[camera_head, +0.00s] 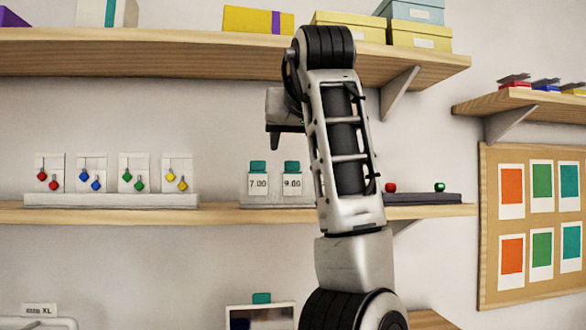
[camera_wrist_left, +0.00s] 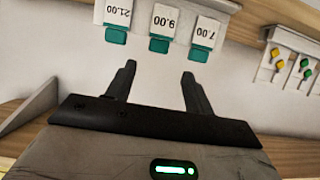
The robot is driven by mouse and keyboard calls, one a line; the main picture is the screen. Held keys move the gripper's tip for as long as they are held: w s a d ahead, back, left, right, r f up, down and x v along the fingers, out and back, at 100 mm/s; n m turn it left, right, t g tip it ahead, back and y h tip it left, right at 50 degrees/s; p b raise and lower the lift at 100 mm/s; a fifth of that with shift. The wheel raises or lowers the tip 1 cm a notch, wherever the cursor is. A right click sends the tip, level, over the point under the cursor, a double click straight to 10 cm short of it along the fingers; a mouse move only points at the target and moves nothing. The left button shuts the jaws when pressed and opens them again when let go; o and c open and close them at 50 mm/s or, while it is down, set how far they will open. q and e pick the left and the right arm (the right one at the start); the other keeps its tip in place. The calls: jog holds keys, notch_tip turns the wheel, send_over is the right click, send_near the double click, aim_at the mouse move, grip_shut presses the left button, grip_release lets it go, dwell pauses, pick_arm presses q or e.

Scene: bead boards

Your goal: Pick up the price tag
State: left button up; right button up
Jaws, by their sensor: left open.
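White price tags with teal tops stand in a row on the middle shelf. In the head view, one reads 7.00 (camera_head: 258,184) and one to its right reads 9.00 (camera_head: 292,184). The wrist view shows these upside down as 7.00 (camera_wrist_left: 205,31) and 9.00 (camera_wrist_left: 166,20), with a third reading 21.00 (camera_wrist_left: 118,12); my arm hides that one in the head view. My left gripper (camera_head: 286,129) is above the tags. In the wrist view its two fingers (camera_wrist_left: 157,73) are spread and empty, apart from the teal tops. My right gripper is out of view.
The upper shelf (camera_head: 190,55) with boxes is close above my left gripper. Earring cards (camera_head: 90,172) stand left on the middle shelf (camera_head: 120,214). A dark tray (camera_head: 425,198) with red and green items is at right. A corkboard (camera_head: 490,230) hangs farther right.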

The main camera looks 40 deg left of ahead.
aim_at(292, 162)
pick_arm(q)
jog(key=x, duration=0.2)
jog(key=p+x, duration=0.1)
jog(key=x, duration=0.2)
jog(key=p+x, duration=0.1)
jog(key=x, duration=0.1)
jog(key=shift+w+f, duration=0.35)
jog(key=shift+f, duration=0.05)
jog(key=c, duration=1)
